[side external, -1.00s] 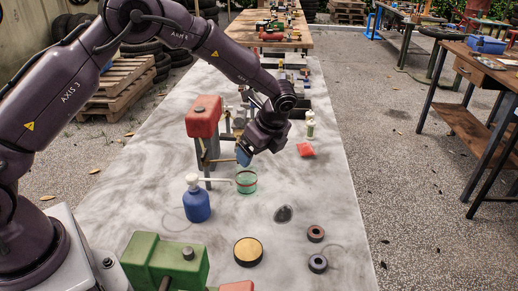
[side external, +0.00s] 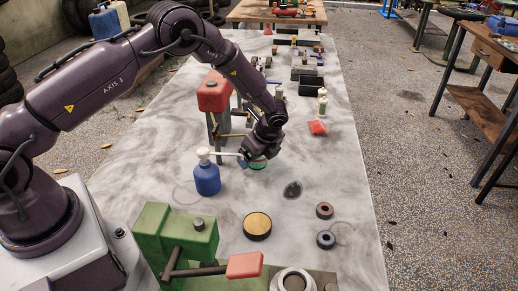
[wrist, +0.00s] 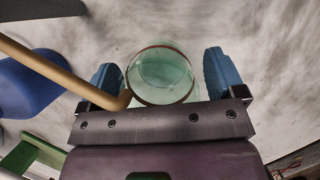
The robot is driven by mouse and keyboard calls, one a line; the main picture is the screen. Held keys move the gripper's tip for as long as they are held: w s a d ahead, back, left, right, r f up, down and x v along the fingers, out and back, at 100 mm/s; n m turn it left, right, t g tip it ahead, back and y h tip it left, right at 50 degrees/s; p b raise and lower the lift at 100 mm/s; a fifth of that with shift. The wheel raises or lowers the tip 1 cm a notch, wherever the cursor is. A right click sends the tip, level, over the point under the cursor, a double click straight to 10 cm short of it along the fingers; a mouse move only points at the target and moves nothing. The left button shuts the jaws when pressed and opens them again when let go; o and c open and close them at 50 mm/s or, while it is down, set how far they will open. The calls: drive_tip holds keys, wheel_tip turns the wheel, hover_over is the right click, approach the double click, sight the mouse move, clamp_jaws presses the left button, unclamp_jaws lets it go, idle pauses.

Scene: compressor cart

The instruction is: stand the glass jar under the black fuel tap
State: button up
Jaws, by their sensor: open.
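The glass jar is clear green with a red rim. In the wrist view the jar (wrist: 160,78) stands upright between my gripper's two blue fingers (wrist: 168,82), with a gap on each side. My gripper (side external: 250,157) is open; in the side view it is low over the table and hides much of the jar (side external: 259,164).
A blue pump bottle (side external: 207,180) with a white spout stands just left of my gripper. A red tank (side external: 213,93) on a stand is behind it. A round gold-topped lid (side external: 257,224), dark rings (side external: 325,210) and a red packet (side external: 318,128) lie on the table. The right side is fairly clear.

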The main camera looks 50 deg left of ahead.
drive_tip(key=c, duration=1.1)
drive_tip(key=o, duration=1.1)
drive_tip(key=v, duration=1.3)
